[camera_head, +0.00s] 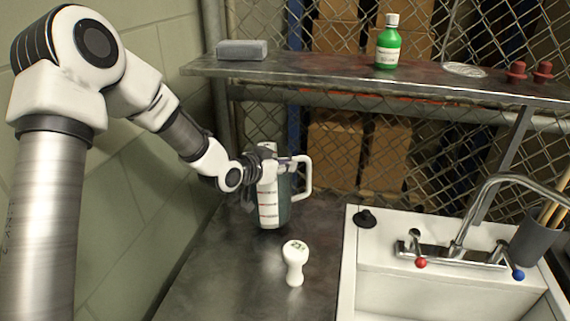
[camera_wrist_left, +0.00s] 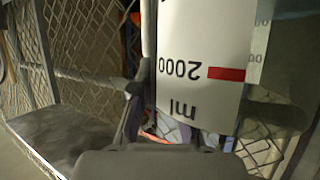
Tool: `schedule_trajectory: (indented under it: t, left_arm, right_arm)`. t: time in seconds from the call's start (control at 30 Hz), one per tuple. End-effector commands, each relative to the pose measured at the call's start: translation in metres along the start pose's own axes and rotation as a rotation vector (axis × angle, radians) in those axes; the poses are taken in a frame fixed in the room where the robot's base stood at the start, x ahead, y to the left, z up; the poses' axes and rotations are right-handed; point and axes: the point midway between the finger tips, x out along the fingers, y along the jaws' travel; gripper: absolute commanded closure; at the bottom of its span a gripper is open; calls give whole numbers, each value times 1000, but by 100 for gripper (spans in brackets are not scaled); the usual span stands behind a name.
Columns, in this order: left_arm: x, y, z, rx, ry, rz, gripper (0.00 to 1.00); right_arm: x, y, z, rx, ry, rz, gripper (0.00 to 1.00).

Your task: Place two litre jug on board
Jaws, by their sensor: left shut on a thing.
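The two litre jug (camera_head: 270,205) is a tall, clear measuring jug with a white scale strip and a white handle (camera_head: 305,176) on its right. It is upright at the back of the metal board (camera_head: 225,275), left of the sink. I cannot tell whether its base touches the board. My left gripper (camera_head: 272,165) is shut on its upper part. In the left wrist view the jug's scale (camera_wrist_left: 200,70), with "2000 ml" upside down and a red mark, fills the space by the fingers. My right gripper is not in view.
A white, knobbed object (camera_head: 294,262) stands on the board in front of the jug. A sink (camera_head: 375,270) with a tap (camera_head: 465,225) is at right. A shelf (camera_head: 330,85) above holds a green bottle (camera_head: 388,45) and a grey block (camera_head: 242,50). A mesh fence is behind.

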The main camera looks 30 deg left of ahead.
Motion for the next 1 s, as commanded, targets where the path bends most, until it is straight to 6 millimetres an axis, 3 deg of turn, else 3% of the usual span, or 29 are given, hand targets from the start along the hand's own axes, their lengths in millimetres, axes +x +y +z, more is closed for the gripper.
schedule_trajectory:
  t: [0.23, 0.5, 0.53, 0.6, 1.0]
  left_arm:
    - [13, 0, 28, 3, 5, -1, 100]
    - [16, 0, 34, 2, 7, -1, 100]
    - [16, 1, 39, -2, -2, 0, 76]
    - [16, 1, 39, -2, -2, 0, 60]
    - [14, 1, 34, -1, 0, 0, 60]
  right_arm:
    - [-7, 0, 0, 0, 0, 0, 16]
    - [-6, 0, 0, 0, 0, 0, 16]
    - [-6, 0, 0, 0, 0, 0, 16]
    - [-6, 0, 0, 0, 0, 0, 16]
    - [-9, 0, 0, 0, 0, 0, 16]
